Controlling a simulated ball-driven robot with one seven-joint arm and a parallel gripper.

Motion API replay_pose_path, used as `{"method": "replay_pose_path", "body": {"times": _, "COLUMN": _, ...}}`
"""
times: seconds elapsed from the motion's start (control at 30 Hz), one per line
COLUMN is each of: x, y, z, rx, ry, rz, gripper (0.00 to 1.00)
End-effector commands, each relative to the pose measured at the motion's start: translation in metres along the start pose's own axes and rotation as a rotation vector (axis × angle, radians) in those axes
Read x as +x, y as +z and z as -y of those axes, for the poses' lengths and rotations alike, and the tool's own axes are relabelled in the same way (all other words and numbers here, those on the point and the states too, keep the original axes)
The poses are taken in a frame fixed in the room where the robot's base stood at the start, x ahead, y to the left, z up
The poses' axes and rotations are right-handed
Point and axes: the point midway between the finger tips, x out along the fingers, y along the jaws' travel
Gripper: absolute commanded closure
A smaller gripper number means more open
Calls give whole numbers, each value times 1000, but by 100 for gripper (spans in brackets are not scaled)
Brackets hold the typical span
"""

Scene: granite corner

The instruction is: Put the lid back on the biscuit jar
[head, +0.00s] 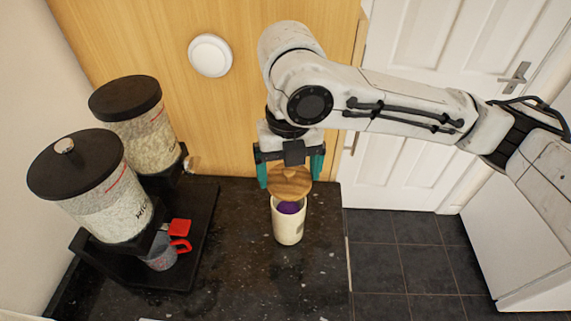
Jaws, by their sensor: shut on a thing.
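The biscuit jar (289,227) is a cream cylinder standing upright on the dark counter, with something purple (289,207) showing inside its open mouth. The round wooden lid (290,187) is held by my gripper (291,174), which has teal fingers on either side. The lid is above and slightly behind the jar's mouth, and part of the purple contents shows below its front edge. I cannot tell whether the lid's far edge touches the jar's rim. The grip on the lid is partly hidden from this angle.
Two cereal dispensers with black lids (92,187) (135,122) stand on a black base at the left, with a grey cup with a red handle (165,251) below. The speckled counter (260,275) is clear around the jar; its right edge drops to the tiled floor (420,260).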

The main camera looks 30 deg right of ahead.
Motion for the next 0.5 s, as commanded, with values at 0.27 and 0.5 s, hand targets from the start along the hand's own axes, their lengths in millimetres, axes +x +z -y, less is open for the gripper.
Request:
{"method": "replay_pose_path", "body": {"times": 0.27, "x": 28, "y": 0, "z": 0, "rx": 1, "ry": 0, "rz": 0, "gripper": 41}}
{"method": "replay_pose_path", "body": {"times": 0.5, "x": 48, "y": 0, "z": 0, "rx": 1, "ry": 1, "rz": -1, "gripper": 41}}
